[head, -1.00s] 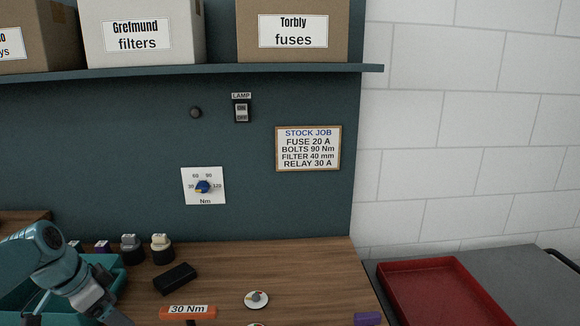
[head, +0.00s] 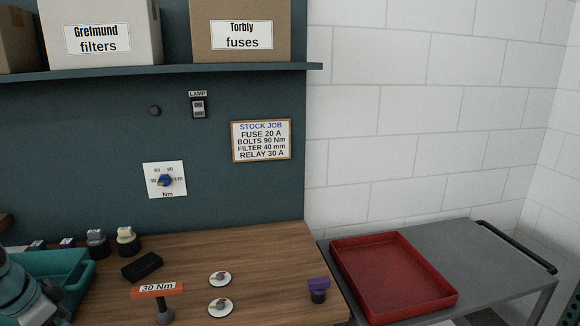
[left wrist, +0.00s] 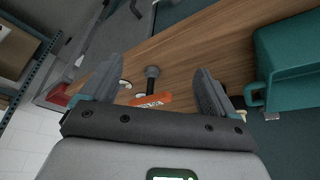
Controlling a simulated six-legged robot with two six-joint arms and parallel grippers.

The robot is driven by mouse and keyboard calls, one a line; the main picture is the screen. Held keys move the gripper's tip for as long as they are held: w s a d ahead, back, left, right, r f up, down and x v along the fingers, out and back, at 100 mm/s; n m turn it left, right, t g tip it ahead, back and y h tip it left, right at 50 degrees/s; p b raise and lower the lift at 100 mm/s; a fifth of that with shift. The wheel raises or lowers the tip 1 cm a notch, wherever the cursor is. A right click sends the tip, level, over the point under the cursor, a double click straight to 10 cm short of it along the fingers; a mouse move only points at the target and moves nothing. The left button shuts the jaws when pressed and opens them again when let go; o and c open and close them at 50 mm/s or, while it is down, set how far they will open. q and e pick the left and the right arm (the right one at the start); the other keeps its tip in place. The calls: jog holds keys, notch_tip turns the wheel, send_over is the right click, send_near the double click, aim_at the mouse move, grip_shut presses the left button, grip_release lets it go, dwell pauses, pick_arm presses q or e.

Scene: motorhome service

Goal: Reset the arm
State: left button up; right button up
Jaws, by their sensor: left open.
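My left arm shows only partly at the lower left corner of the head view, and its gripper is out of that picture. In the left wrist view my left gripper (left wrist: 158,78) is open, with nothing between its two dark fingers. Beyond them an orange-handled tool (left wrist: 150,100) lies on the wooden bench. The same tool, labelled 30 Nm (head: 157,291), lies near the bench front in the head view. My right gripper is in neither view.
The bench (head: 250,255) also holds a teal bin (head: 75,268), a black block (head: 142,267), two white discs (head: 220,279) (head: 220,308) and a purple-topped piece (head: 318,290). A red tray (head: 395,280) sits on a grey cart (head: 470,250) at the right.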

pick_arm(q)
jog(key=w+d+f+n+g+h, duration=0.1)
jog(key=d+f+n, duration=0.1)
jog(key=d+f, duration=0.85)
jog(key=d+f+n+g, duration=0.15)
jog(key=d+f, duration=0.55)
jog(key=f, duration=0.7)
jog(key=s+d+f+n, duration=0.2)
jog(key=s+d+f, duration=0.4)
jog(key=s+d, duration=0.2)
jog(key=s+d+f+n+g+h, duration=0.1)
jog(key=s+d+f+n, duration=0.1)
jog(key=s+d+f, duration=0.4)
jog(key=s+d, duration=0.2)
jog(key=s, duration=0.2)
jog(key=shift+d, duration=0.15)
